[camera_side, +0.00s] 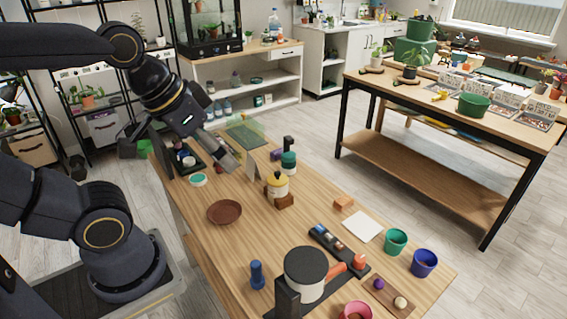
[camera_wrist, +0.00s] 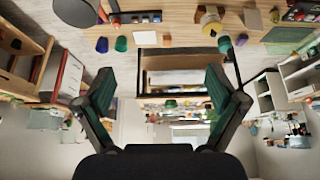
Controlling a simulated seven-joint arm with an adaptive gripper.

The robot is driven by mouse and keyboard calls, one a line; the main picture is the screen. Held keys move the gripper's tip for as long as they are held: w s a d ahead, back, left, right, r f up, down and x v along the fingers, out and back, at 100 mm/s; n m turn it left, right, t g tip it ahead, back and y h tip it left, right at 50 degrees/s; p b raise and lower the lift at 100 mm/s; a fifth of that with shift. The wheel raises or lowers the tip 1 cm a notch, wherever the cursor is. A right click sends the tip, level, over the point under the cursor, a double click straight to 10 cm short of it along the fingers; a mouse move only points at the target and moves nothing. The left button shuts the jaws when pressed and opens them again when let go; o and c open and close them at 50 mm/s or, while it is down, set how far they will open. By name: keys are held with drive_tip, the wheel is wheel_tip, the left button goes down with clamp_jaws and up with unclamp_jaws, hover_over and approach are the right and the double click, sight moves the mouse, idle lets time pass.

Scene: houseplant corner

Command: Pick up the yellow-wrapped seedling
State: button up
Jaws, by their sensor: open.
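I cannot make out a clear yellow-wrapped seedling in either view. The yellow thing that stands out is a small cream and yellow jar with a dark knob (camera_side: 277,184), upright near the middle of the wooden table (camera_side: 320,222). A yellow, rounded thing (camera_wrist: 211,22) shows near the top of the wrist view, probably the same jar. My gripper (camera_side: 226,155) is above the table's far part, up and left of the jar and apart from it. In the wrist view my gripper (camera_wrist: 160,88) has its fingers wide apart, with nothing between them.
A brown saucer (camera_side: 225,212) lies left of the jar. A teal pot (camera_side: 396,241) and a blue pot (camera_side: 424,263) stand at the right end.

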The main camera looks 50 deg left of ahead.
drive_tip(key=c, duration=0.6)
drive_tip(key=shift+o, duration=0.2)
